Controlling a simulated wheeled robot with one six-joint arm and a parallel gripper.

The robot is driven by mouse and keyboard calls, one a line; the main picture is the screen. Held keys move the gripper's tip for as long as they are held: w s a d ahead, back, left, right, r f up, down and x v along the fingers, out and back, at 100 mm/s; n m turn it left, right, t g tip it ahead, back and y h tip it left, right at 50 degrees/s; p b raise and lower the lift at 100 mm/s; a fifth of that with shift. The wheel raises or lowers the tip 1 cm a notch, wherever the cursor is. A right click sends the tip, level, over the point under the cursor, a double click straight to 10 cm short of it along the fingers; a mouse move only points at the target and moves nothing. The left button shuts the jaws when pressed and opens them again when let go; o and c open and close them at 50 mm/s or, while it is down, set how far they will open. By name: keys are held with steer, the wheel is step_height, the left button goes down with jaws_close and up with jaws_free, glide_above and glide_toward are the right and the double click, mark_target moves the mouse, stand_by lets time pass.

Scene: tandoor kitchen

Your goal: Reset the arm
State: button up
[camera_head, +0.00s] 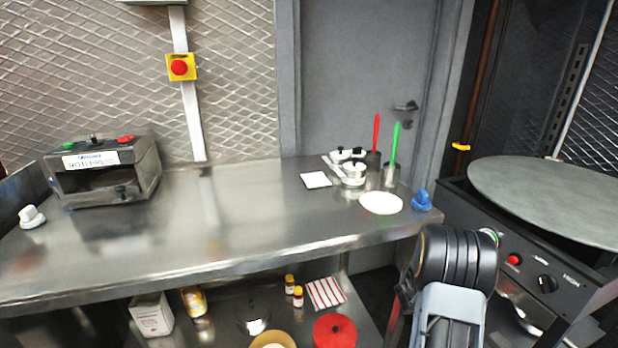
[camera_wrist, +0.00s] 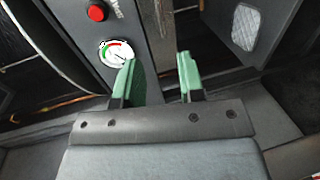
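My arm shows at the lower right of the head view, in front of the griddle unit and by the right end of the steel counter (camera_head: 200,225). The gripper's fingers are hidden in that view. In the wrist view my gripper (camera_wrist: 159,80) has two green-padded fingers standing apart with a clear gap and nothing between them. Beyond the fingers are a panel with a round gauge (camera_wrist: 116,53) and a red button (camera_wrist: 96,13).
The griddle unit (camera_head: 545,195) with a large round plate stands close at the right. A blue-handled object (camera_head: 421,200), a white disc (camera_head: 381,203) and utensil cups sit on the counter's right end. A roti press (camera_head: 105,172) stands at left. The counter's middle is clear.

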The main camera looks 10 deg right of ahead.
steer(key=s+a+f+g+y, duration=0.2)
steer(key=s+a+g+y, duration=0.1)
steer(key=s+g, duration=0.3)
steer(key=s+a+r+m+y+p, duration=0.1)
steer(key=s+a+r+y+p, duration=0.35)
steer(key=a, duration=0.25)
steer(key=a+r+t+y+p, duration=0.8)
steer(key=a+r+p, duration=0.9)
steer(key=a+r, duration=1.1)
step_height(320, 180, up, 4)
steer(key=shift+w+f+t+p, duration=0.15)
steer(key=shift+w+t+p, duration=0.1)
steer(key=shift+t+p, duration=0.05)
